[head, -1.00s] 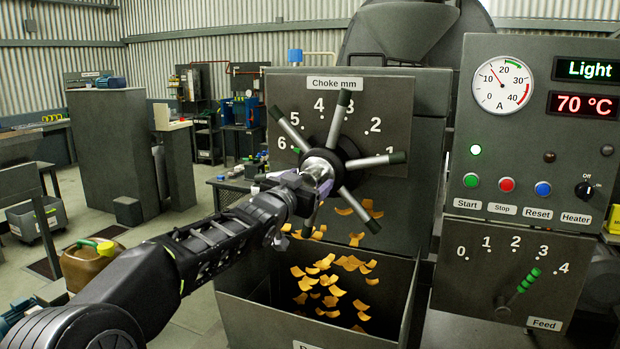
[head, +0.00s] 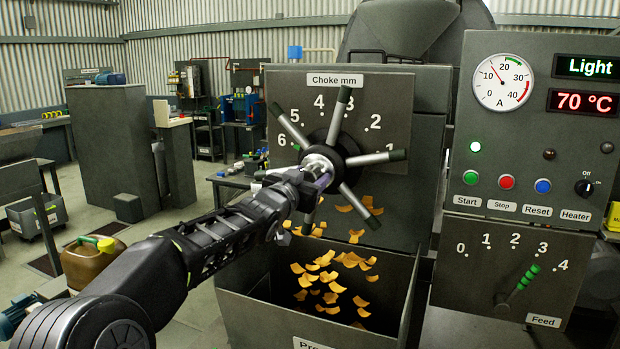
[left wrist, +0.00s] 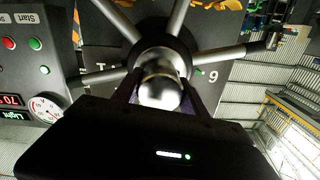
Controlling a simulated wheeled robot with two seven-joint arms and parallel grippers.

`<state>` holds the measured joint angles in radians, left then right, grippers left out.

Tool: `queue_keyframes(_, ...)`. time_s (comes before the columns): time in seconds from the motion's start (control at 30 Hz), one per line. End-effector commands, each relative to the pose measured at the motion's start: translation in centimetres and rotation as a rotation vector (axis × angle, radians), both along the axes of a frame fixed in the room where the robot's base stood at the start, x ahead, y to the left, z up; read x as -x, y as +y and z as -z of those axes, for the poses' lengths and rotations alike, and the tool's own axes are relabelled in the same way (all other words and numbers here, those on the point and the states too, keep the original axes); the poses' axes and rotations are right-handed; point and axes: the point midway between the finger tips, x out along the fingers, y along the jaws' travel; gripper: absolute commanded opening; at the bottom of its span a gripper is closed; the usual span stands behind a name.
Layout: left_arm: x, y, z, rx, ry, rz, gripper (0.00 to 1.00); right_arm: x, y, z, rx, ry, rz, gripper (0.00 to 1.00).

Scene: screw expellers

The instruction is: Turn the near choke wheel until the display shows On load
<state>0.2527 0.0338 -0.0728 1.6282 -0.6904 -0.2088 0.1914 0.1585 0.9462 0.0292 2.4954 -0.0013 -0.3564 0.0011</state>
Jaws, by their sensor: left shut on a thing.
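The choke wheel (head: 337,153) has several silver spokes with dark tips around a black hub, on a panel (head: 385,105) labelled "Choke mm" with numbers 1 to 6. My left gripper (head: 318,172) is shut on the wheel's silver centre. In the left wrist view the gripper fingers (left wrist: 160,95) stand on both sides of that round metal centre (left wrist: 160,85). A small green mark shows near the 6. My right gripper is not in view.
Beside the wheel, a control panel (head: 490,150) carries an ammeter (head: 502,82), a 70 °C readout, buttons and a feed lever (head: 522,285). Below the wheel, a bin (head: 300,335) sits under falling orange flakes. A jerrycan (head: 90,262) stands on the floor at left.

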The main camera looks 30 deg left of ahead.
Motion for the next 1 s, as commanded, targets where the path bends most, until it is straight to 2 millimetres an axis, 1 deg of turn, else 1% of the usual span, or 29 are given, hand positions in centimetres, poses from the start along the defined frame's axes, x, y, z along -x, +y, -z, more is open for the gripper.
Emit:
queue_keyframes(0.03, 0.02, 0.04, -0.02, 0.0, 0.0, -0.001, 0.19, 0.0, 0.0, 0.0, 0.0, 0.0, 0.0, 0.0)
queue_keyframes(0.27, 0.02, 0.05, -0.03, 0.0, 0.0, -0.001, 0.0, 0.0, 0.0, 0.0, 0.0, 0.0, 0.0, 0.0)
queue_keyframes(0.73, 0.04, 0.08, -0.01, -0.009, 0.002, -0.002, 0.0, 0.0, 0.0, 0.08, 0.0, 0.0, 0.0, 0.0)
queue_keyframes(1.0, 0.02, 0.07, 0.05, -0.094, 0.017, -0.001, 0.0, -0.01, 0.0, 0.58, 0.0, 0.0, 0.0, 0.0)
